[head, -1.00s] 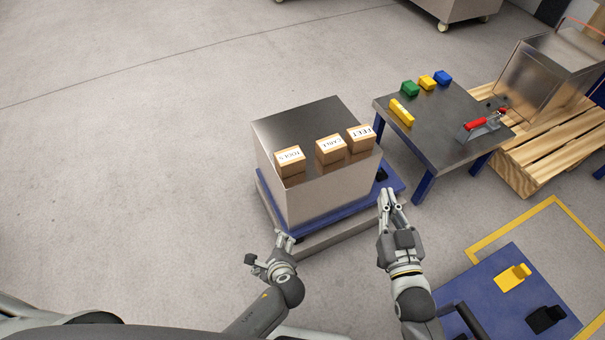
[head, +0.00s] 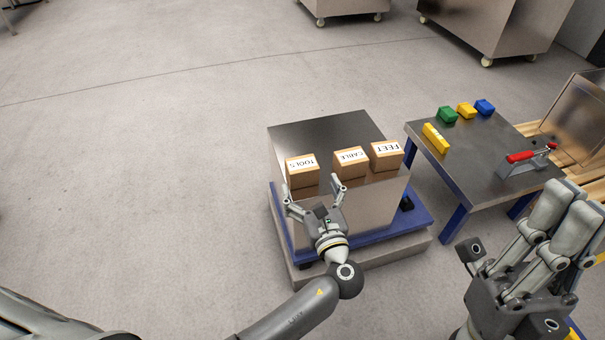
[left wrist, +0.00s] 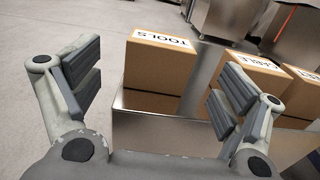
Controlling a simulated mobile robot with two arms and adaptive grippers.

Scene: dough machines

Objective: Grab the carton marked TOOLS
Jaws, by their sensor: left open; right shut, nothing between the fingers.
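The carton marked TOOLS (head: 302,172) is a small brown box with a white label, standing leftmost in a row on the steel box (head: 318,130). It also shows in the left wrist view (left wrist: 158,68), upright, ahead of and between the fingers. My left gripper (head: 312,188) is open and empty, at the near side of the steel box just in front of the TOOLS carton, apart from it. In the left wrist view the open fingers (left wrist: 160,85) frame the carton's lower part. My right gripper (head: 570,215) is shut and empty at the right, away from the cartons.
The CABLE carton (head: 350,163) stands close to the right of TOOLS, with the FEET carton (head: 386,156) beyond it. The floor left of the steel box is clear.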

